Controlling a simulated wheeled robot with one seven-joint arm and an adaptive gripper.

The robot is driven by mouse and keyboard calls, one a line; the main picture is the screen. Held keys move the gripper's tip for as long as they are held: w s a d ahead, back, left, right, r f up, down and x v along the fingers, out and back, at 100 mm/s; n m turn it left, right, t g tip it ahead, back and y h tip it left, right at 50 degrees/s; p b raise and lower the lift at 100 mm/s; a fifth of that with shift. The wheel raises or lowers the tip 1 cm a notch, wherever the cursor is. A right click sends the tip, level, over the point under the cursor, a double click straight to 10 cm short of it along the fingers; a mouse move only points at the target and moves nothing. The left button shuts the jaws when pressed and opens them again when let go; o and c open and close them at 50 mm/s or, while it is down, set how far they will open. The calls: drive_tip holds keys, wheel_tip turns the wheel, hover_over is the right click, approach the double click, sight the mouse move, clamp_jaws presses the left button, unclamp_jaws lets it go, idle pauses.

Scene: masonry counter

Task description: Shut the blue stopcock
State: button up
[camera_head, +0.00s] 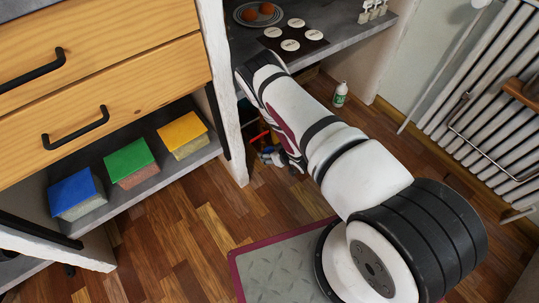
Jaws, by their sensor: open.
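A small blue part (267,150), which may be the blue stopcock, shows low under the counter beside my arm. It is tiny and crowded by grey parts, so its handle position cannot be read. A thin red part (257,137) lies just above and left of it. My arm reaches from the lower right up to the counter edge and bends back down towards this spot. Whether anything touches the blue part cannot be told.
A white bottle with a green label (340,95) stands on the wooden floor. A white post (226,110) borders the opening on the left. A radiator (490,100) is at the right. The counter (345,25) above carries a plate (246,17) and a dark mat with white discs.

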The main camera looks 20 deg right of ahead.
drive_tip(key=shift+b+x, duration=0.3)
drive_tip(key=shift+x, duration=0.7)
drive_tip(key=c, duration=1.1)
drive_tip(key=shift+c, duration=0.2)
